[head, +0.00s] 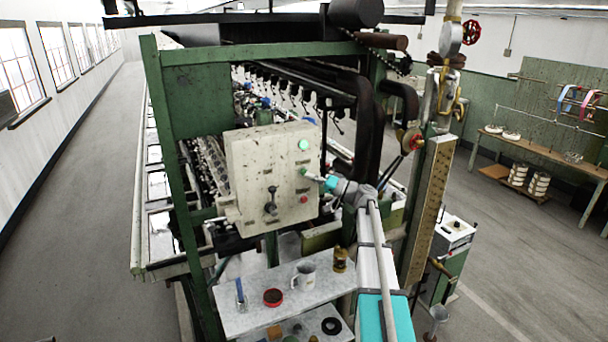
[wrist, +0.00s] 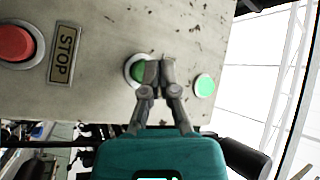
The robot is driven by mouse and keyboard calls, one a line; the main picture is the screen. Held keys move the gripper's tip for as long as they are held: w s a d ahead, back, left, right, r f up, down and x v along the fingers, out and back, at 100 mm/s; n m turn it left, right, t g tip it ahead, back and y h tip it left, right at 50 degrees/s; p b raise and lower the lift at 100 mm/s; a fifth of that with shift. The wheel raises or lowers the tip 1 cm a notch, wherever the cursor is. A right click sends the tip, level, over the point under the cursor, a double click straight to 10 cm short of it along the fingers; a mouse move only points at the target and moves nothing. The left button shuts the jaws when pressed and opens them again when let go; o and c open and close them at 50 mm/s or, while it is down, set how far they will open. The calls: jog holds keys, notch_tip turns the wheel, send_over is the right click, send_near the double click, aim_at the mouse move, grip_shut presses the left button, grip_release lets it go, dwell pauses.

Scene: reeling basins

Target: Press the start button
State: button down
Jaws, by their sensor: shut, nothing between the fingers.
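The pale control box (head: 262,165) is on the front of the green machine frame. The green start button (wrist: 138,71) sits in a silver ring in the wrist view; in the head view it is a small green spot (head: 303,171) on the box's right side. My gripper (wrist: 155,72) is shut and empty, its fingertips over the right part of the green button and hiding some of it. I cannot tell whether they touch it. In the head view my gripper (head: 313,177) reaches the box face from the right.
A lit green lamp (wrist: 204,86) is right of the button in the wrist view. The red button (wrist: 15,43) and STOP plate (wrist: 64,55) are at left. A lever (head: 271,202) sticks out of the box. A shelf (head: 245,319) below holds a mug (head: 304,276).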

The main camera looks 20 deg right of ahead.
jog(key=shift+s, duration=0.1)
jog(key=shift+s+d, duration=0.1)
jog(key=shift+s, duration=2.35)
jog(key=s+a+f+n+g+h+b, duration=0.1)
jog(key=s+a+f+g+h+b, duration=0.25)
jog(key=a+f, duration=0.65)
jog(key=s+a+f+n+g+b, duration=0.1)
jog(key=s+a+f+g+b, duration=0.25)
jog(key=a+f+g, duration=0.4)
jog(key=s+a+f+g+h+b, duration=0.1)
jog(key=s+a+f+h+b, duration=0.2)
jog(key=s+f+h, duration=0.2)
jog(key=s+a+f+g+h+b, duration=0.2)
jog(key=s+f+h, duration=0.4)
jog(key=s+f, duration=0.5)
jog(key=shift+s+a+f+b, duration=0.35)
jog(key=shift+a+f+b, duration=0.3)
jog(key=shift+f, duration=0.65)
